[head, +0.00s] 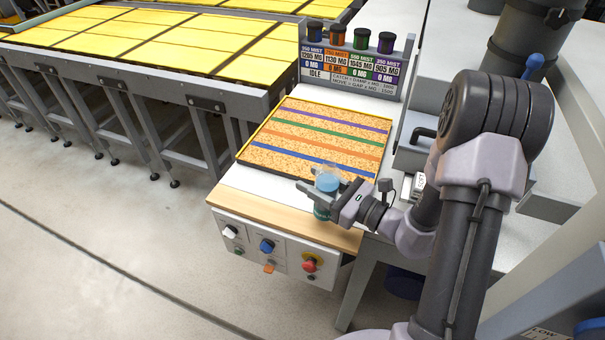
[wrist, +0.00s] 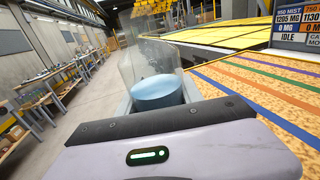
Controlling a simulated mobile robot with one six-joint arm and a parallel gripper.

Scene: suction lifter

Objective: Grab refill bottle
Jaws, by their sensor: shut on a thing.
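The refill bottle (head: 326,184) has a pale blue top and a teal lower part, and stands upright at the front right of the worktop. My gripper (head: 322,196) is shut on it, with a finger on either side. In the wrist view, the bottle (wrist: 158,92) shows its blue round top and clear upper wall just beyond the gripper body. The fingers partly hide its lower part, and I cannot tell whether its base touches the worktop.
A tray with coloured stripes (head: 270,150) lies just behind the bottle. A display panel (head: 348,72) with several coloured canisters stands at the back. A control box (head: 275,250) with knobs and a red button is below the wooden edge. Open floor (head: 90,250) lies left.

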